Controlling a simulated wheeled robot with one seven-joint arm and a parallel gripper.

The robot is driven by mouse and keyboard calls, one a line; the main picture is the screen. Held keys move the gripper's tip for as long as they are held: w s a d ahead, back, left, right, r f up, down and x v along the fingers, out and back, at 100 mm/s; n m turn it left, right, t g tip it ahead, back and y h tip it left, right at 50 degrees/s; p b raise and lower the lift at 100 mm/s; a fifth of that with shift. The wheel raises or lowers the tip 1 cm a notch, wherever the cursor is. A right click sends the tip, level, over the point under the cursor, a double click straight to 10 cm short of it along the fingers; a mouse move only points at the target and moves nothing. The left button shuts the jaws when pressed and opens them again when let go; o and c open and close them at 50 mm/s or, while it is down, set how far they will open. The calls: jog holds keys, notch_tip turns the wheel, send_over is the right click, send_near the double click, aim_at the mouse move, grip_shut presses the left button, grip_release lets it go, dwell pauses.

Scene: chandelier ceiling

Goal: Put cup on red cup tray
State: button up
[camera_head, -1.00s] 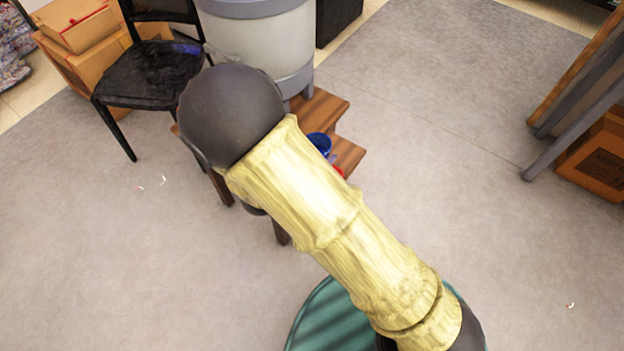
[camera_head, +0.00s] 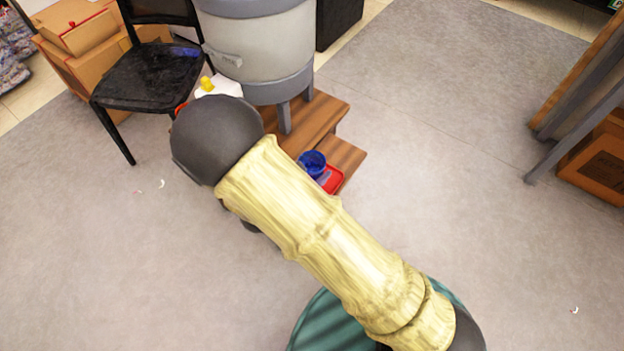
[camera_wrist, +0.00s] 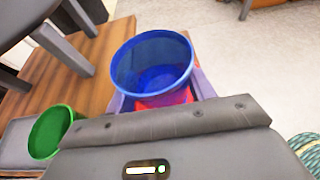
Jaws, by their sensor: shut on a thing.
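The blue cup (camera_wrist: 152,65) is upright in the wrist view, with its open top toward the camera. The purple fingers of my gripper (camera_wrist: 160,93) lie on both sides of it, shut on it. The red tray (camera_wrist: 178,98) shows below and behind the cup in that view. In the head view the cup (camera_head: 312,164) appears over the red tray (camera_head: 334,178) at the right end of the wooden stand. Whether the cup's base touches the tray is hidden. My arm covers most of the gripper there.
A large grey container (camera_head: 258,45) on legs stands on the wooden stand (camera_head: 318,112). A green round open-topped thing (camera_wrist: 50,131) is at the left of the wrist view. A black chair (camera_head: 150,75) and cardboard boxes (camera_head: 85,50) are at the left.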

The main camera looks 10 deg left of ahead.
jog(key=shift+f+b, duration=0.6)
jog(key=shift+f, duration=1.3)
jog(key=shift+s+r, duration=0.1)
jog(key=o, duration=1.1)
